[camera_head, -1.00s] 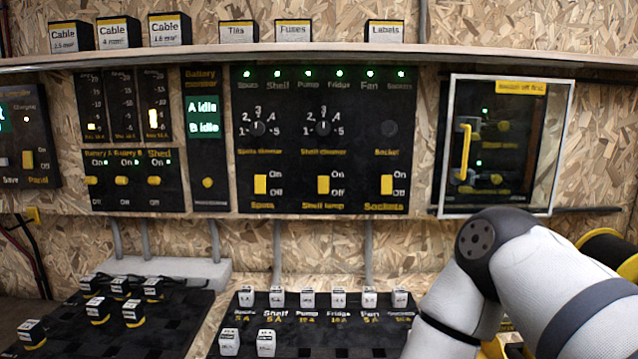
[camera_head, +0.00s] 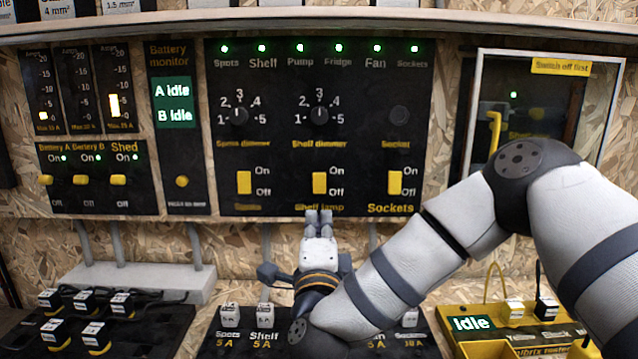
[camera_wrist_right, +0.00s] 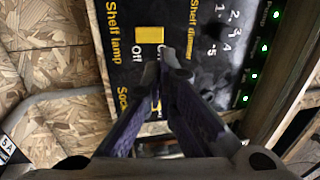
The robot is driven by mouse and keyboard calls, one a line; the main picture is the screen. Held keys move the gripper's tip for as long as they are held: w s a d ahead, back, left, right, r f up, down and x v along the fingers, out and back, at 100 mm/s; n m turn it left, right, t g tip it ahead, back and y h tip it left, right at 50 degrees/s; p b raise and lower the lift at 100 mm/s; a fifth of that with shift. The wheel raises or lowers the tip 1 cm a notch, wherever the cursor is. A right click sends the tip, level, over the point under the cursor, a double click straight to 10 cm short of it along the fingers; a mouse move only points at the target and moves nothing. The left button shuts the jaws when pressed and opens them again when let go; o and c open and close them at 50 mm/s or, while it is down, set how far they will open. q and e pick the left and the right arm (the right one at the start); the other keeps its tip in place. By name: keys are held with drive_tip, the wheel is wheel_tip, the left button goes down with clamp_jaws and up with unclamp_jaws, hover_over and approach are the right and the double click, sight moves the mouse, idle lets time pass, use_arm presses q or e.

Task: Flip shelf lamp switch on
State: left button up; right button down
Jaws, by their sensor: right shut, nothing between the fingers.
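The shelf lamp switch (camera_head: 319,183) is a yellow rocker on the black panel, between the words On above and Off below. Which way it is set, I cannot tell. My right gripper (camera_head: 318,214) is shut and empty, pointing at the panel. In the head view its fingertips show just below the switch, over the shelf lamp label. In the right wrist view the switch (camera_wrist_right: 150,34) shows beyond the fingertips (camera_wrist_right: 166,66), which overlap its On/Off lettering. Contact cannot be told. My left gripper is not in view.
The spots switch (camera_head: 244,182) and sockets switch (camera_head: 395,183) flank it. The shelf dimmer knob (camera_head: 320,115) is above. A framed clear cover (camera_head: 602,110) stands at the right. Small labelled blocks (camera_head: 230,316) stand below the panel. A wooden shelf (camera_head: 150,27) runs above.

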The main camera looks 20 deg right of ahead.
sight(319, 177)
drive_tip(key=x, duration=0.6)
drive_tip(key=b+x, duration=0.1)
drive_tip(key=x, duration=0.6)
drive_tip(key=shift+w+d+f, duration=0.1)
drive_tip(key=shift+w+f, duration=0.1)
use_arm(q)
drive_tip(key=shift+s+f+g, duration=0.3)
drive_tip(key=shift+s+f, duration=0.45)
use_arm(e)
drive_tip(key=shift+w+r, duration=0.25)
